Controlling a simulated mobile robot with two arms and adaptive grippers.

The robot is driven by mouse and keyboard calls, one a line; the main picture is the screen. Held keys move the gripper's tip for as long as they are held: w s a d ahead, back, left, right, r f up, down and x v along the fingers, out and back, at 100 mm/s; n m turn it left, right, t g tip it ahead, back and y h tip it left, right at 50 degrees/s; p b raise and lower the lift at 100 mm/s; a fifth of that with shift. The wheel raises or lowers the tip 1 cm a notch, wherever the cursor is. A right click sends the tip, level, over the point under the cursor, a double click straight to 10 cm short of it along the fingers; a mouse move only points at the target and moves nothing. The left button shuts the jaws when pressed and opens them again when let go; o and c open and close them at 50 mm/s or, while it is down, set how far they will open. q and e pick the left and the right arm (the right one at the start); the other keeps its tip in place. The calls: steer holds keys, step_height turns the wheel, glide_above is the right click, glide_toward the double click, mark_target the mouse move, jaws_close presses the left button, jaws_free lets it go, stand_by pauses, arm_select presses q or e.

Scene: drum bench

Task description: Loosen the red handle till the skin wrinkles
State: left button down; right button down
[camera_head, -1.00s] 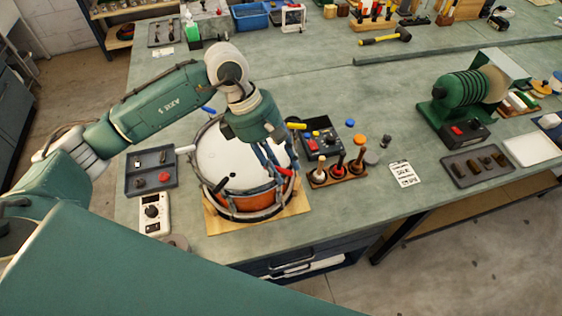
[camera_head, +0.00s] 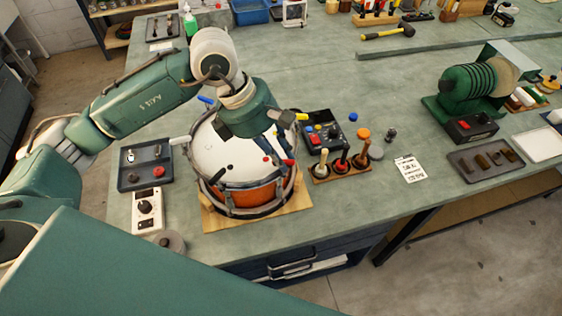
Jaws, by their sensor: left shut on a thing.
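The drum (camera_head: 212,152) has a white skin and an orange shell, and sits on a wooden board (camera_head: 214,220) near the bench's front edge. The red handle (camera_head: 289,162) shows small at the drum's right rim, right at my left fingertips. My left gripper (camera_head: 279,152) points down over that rim and is shut on the red handle; the fingers partly hide the contact. A blue handle (camera_head: 206,99), a yellow handle (camera_head: 301,117) and a white handle (camera_head: 180,140) stick out around the rim. The skin looks smooth at this size; fine wrinkles cannot be made out. My right gripper is not in view.
Right of the drum stand a control box (camera_head: 322,136) and a wooden rack (camera_head: 342,170) of coloured-top tools. A dark tray (camera_head: 130,178) and a white meter (camera_head: 147,210) lie to its left. A green machine (camera_head: 468,95) stands far right.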

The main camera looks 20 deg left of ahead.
arm_select(q)
steer(key=n+b, duration=0.2)
steer(key=n+t+b, duration=0.1)
steer(key=n+b, duration=0.1)
steer(key=shift+f+t+y, duration=0.1)
steer(key=shift+t+y, duration=0.2)
steer(key=shift+s+n+t+b, duration=0.1)
steer(key=shift+n+t+b, duration=0.2)
steer(key=shift+n+b, duration=0.65)
steer(key=shift+r+y, duration=0.2)
steer(key=shift+y, duration=0.1)
steer(key=shift+r, duration=0.1)
steer(key=c, duration=1.8)
jaws_free()
steer(key=shift+o, duration=0.7)
steer(key=v, duration=1.2)
